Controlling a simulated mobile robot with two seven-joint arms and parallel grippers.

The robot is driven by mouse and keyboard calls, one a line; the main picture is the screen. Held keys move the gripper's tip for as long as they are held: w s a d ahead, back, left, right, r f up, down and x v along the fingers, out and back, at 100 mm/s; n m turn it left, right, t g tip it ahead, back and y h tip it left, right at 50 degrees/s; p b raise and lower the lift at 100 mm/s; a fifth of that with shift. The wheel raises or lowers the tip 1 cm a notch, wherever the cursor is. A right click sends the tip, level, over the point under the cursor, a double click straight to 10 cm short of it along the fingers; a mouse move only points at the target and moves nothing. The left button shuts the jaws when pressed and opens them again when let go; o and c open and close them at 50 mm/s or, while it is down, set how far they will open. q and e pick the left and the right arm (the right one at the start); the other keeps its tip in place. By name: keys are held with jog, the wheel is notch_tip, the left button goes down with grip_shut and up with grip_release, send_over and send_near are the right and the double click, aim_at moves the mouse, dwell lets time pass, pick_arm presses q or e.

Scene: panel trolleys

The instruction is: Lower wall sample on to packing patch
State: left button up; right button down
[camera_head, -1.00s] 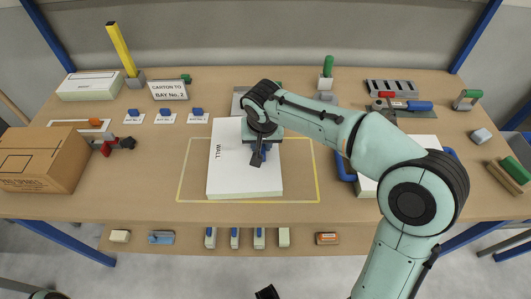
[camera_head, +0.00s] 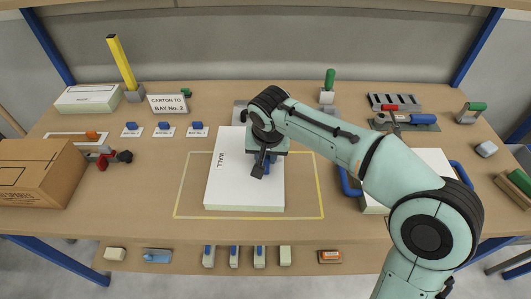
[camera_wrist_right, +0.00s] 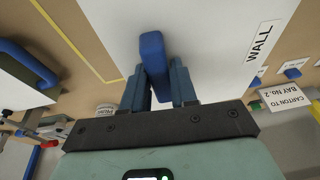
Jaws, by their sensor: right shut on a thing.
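The wall sample (camera_head: 228,190) is a white panel labelled WALL, with a blue handle (camera_wrist_right: 153,55). My right gripper (camera_head: 263,165) is shut on that handle; its fingers flank the handle in the right wrist view (camera_wrist_right: 160,85). The packing patch (camera_head: 304,216) is a yellow outline on the bench. In the head view the panel overlaps the patch left of its middle, and its far end reaches past the far line. Its near edge is just inside the near line. Whether it touches the bench or hangs slightly above cannot be told. My left gripper is out of view.
A second white panel (camera_head: 428,160) with blue handles lies right of the patch. A brown carton (camera_head: 38,174) stands at the left. Tools (camera_head: 405,120) lie at the back right, small labelled blue pieces (camera_head: 164,126) at the back left. Bench beside the patch's left line is clear.

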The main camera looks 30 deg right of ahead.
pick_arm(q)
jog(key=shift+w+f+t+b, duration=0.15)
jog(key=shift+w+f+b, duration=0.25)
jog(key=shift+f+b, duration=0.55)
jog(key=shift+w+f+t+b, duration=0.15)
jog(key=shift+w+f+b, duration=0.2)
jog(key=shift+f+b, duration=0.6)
pick_arm(e)
jog(key=shift+f, duration=2.85)
pick_arm(q)
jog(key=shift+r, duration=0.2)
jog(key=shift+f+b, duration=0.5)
jog(key=shift+b, duration=0.05)
pick_arm(e)
jog(key=shift+f, duration=0.65)
jog(key=c, duration=0.8)
grip_release()
jog(key=p+v, duration=0.3)
jog(key=v, duration=0.9)
jog(key=shift+r, duration=0.4)
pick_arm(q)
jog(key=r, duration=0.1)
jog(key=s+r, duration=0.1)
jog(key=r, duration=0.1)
pick_arm(e)
jog(key=shift+s+a+r, duration=0.1)
jog(key=shift+s+r, duration=0.1)
jog(key=shift+r, duration=0.15)
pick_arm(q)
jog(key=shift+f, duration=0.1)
